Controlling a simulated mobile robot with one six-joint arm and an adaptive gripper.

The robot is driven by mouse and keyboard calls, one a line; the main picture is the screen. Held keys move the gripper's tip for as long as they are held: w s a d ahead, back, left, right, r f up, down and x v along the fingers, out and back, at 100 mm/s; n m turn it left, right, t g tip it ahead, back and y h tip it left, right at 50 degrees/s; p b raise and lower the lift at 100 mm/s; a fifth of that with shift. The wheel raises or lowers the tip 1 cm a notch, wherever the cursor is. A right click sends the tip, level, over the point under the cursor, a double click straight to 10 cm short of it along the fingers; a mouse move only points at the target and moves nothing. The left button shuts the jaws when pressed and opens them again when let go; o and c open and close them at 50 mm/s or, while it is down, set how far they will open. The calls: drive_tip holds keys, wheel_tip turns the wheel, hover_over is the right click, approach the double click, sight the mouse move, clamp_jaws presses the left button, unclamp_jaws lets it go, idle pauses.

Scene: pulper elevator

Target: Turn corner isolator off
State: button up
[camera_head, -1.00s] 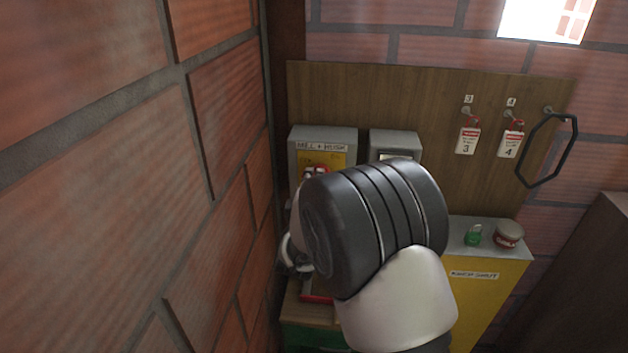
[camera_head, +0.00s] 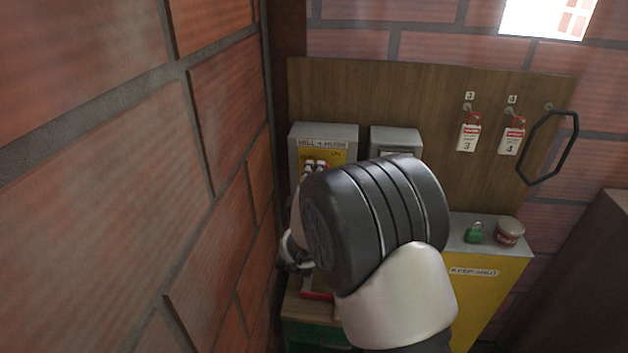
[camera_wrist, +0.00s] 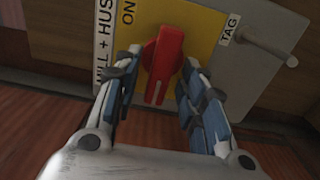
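The corner isolator is a grey box (camera_head: 323,137) labelled "MILL + HUSK" beside the left brick wall, with a yellow face. In the wrist view its red rotary handle (camera_wrist: 163,62) stands on the yellow plate (camera_wrist: 205,25), its top end near the "ON" mark. My gripper (camera_wrist: 158,85) is open, with one finger on each side of the handle. A gap shows on the left; contact on the right cannot be told. In the head view my arm hides the handle and most of the gripper.
A second grey box (camera_head: 396,139) is to the right. Tags 3 (camera_head: 468,137) and 4 (camera_head: 512,140) hang on the wooden board (camera_head: 440,95). A green padlock (camera_head: 473,233) and a round tin (camera_head: 509,231) stand on a yellow cabinet (camera_head: 490,290). The brick wall (camera_head: 110,180) is close on the left.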

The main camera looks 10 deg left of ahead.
drive_tip(key=s, duration=1.2)
drive_tip(key=shift+a, duration=0.2)
drive_tip(key=s+d+f+m+g+b, duration=0.4)
drive_tip(key=s+d+m+b, duration=0.1)
drive_tip(key=s, duration=0.5)
drive_tip(key=s+d+f+m+g+b, duration=0.4)
drive_tip(key=s+d+m, duration=0.3)
drive_tip(key=s+d, duration=0.2)
drive_tip(key=s+d+f+m+g+b, duration=0.4)
drive_tip(key=s+d+m+g+b, duration=0.1)
drive_tip(key=s, duration=0.8)
drive_tip(key=shift+d+m+y+b, duration=0.35)
drive_tip(key=shift+d+b, duration=0.35)
drive_tip(key=shift+d, duration=0.5)
